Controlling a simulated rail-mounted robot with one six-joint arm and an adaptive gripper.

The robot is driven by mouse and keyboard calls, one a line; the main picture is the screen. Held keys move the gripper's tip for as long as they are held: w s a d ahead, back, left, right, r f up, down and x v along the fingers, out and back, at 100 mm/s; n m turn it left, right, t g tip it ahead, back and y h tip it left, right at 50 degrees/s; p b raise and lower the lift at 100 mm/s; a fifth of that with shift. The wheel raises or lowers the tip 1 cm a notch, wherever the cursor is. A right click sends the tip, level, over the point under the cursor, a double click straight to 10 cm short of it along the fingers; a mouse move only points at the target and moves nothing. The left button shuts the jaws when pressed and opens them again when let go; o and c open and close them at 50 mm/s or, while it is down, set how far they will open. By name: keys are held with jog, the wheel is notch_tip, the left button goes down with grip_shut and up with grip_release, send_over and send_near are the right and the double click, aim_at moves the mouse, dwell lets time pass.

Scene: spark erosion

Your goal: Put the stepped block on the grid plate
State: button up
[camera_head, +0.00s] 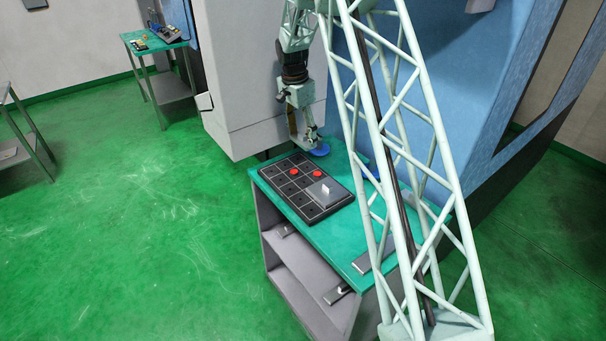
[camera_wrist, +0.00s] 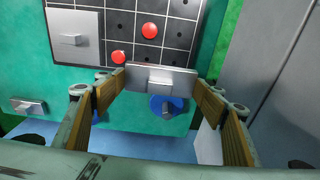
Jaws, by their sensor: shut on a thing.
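My gripper (camera_wrist: 160,82) is shut on a grey metal stepped block (camera_wrist: 160,77), a wide bar with a smaller raised part, held between its two fingertips. In that view the held block appears just off the plate's near edge.
Two red discs (camera_head: 294,172) and a grey square block with a raised tab (camera_head: 326,193) sit on the grid plate. A blue disc (camera_head: 320,151) lies on the table near my gripper. A grey bar (camera_head: 374,262) lies towards the table's front right. A grey machine wall stands behind.

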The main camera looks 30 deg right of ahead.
send_over(303, 163)
jog(key=shift+a+f, duration=0.15)
jog(key=shift+f, duration=2.85)
jog(key=shift+f, duration=0.1)
jog(key=shift+w+f, duration=0.1)
jog(key=shift+f, duration=1.7)
jog(key=shift+f+b, duration=0.15)
jog(key=shift+b, duration=0.2)
jog(key=o, duration=1)
jog(key=r, duration=0.4)
jog(key=a+r, duration=0.1)
jog(key=r, duration=0.7)
jog(key=shift+a+p, duration=0.2)
jog(key=shift+p, duration=0.2)
jog(key=shift+r, duration=0.15)
